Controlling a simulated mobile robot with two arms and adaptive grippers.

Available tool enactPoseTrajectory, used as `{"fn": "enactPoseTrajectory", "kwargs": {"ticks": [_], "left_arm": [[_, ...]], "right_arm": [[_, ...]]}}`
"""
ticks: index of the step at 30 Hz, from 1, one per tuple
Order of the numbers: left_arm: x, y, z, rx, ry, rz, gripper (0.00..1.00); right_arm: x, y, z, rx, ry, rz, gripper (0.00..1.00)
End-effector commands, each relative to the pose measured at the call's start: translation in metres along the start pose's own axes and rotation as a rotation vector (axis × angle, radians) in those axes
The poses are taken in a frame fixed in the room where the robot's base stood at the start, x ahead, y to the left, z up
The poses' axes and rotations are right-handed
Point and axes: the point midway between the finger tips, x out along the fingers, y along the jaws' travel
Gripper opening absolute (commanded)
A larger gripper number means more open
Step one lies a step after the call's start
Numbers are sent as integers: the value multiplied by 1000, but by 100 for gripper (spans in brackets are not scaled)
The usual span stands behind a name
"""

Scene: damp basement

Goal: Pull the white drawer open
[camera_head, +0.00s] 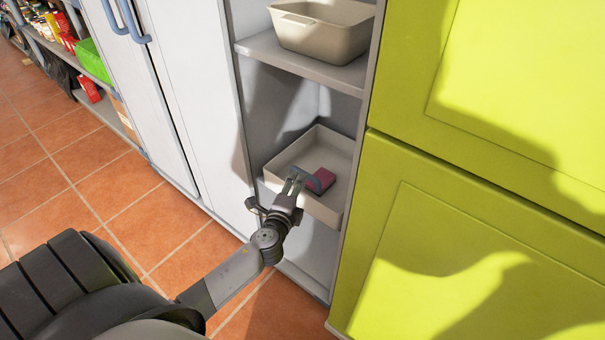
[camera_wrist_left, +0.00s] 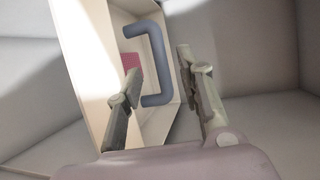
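The white drawer (camera_head: 322,210) is an open-topped, tray-like box low in the grey cabinet, with a blue-grey bar handle (camera_head: 321,181) at its front. A pink block (camera_head: 318,189) lies inside it. My left gripper (camera_head: 293,184) is at the handle, its fingers pointing at the drawer. In the left wrist view, the two fingers are spread apart and the handle (camera_wrist_left: 157,62) shows between them. I cannot tell whether either finger touches it. The drawer (camera_wrist_left: 98,60) and the pink block (camera_wrist_left: 134,66) also show there. My right gripper is not in view.
A beige bin (camera_head: 322,38) stands on the cabinet shelf (camera_head: 300,66) above the drawer. Yellow-green cabinet doors (camera_head: 470,220) stand close on the right, white doors (camera_head: 185,90) on the left. The tiled floor (camera_head: 100,170) is clear at the left. A stocked shelf (camera_head: 95,60) is far left.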

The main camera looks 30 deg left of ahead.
Motion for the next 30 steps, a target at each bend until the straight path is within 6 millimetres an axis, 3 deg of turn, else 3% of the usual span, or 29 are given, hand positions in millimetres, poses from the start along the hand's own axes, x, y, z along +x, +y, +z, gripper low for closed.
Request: {"fn": "enactPoseTrajectory", "kwargs": {"ticks": [6,12,23,30], "left_arm": [[44,0,0,-1,-1,-1,35],[65,1,0,0,0,1,35],[70,1,0,-1,1,2,35],[70,1,0,-1,0,2,19]], "right_arm": [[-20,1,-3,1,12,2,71],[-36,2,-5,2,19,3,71],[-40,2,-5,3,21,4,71],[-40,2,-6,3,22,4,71]]}}
